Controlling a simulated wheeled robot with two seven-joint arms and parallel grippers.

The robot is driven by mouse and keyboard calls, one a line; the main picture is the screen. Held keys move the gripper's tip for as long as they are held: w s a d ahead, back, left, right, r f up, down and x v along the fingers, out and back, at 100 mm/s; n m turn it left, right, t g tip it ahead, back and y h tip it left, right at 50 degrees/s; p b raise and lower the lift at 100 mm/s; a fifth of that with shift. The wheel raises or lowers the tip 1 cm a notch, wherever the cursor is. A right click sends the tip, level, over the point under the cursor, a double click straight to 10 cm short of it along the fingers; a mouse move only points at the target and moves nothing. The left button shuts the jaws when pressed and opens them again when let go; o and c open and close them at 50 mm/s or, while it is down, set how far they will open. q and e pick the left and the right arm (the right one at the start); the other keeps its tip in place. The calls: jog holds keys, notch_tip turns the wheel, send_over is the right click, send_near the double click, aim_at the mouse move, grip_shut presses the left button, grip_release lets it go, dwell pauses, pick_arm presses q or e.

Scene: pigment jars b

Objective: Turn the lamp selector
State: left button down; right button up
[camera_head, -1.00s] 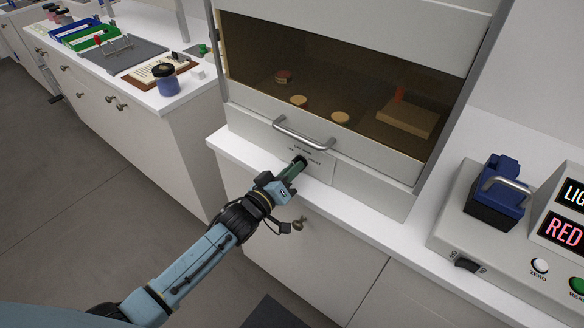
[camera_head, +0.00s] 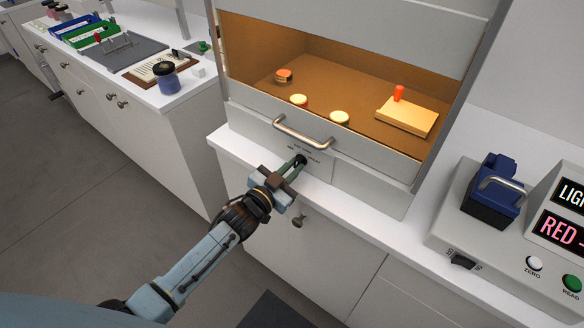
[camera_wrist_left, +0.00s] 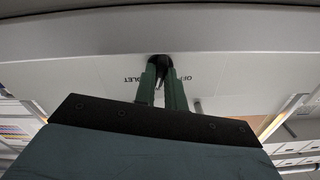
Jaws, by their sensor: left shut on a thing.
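The lamp selector is a small dark knob (camera_head: 301,158) on the front panel of the cabinet, below its metal handle. Printed lettering stands beside it, only partly readable. My left gripper (camera_head: 297,163) has its green fingers shut on the knob. In the left wrist view, the gripper (camera_wrist_left: 161,83) closes on the dark knob (camera_wrist_left: 159,62), with the words "OFF" and part of "VIOLET" on either side. The fingers hide most of the knob, so its pointer cannot be read. The cabinet inside (camera_head: 330,85) is lit warm orange. My right gripper is not in view.
A metal handle (camera_head: 302,134) spans the sash just above my gripper. Inside the cabinet are several small discs and a pale block (camera_head: 407,117) with a red peg. A device with a blue clamp (camera_head: 492,192) and a red-lettered display stands at right. A blue jar (camera_head: 167,79) stands at left.

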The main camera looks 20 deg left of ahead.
pick_arm(q)
jog(key=m, duration=0.4)
jog(key=shift+m, duration=0.3)
jog(key=shift+m+b, duration=0.45)
jog(key=shift+m, duration=1.55)
jog(key=c, duration=1.5)
grip_release()
jog(key=shift+o, duration=0.2)
jog(key=shift+s, duration=0.1)
jog(key=v, duration=1.3)
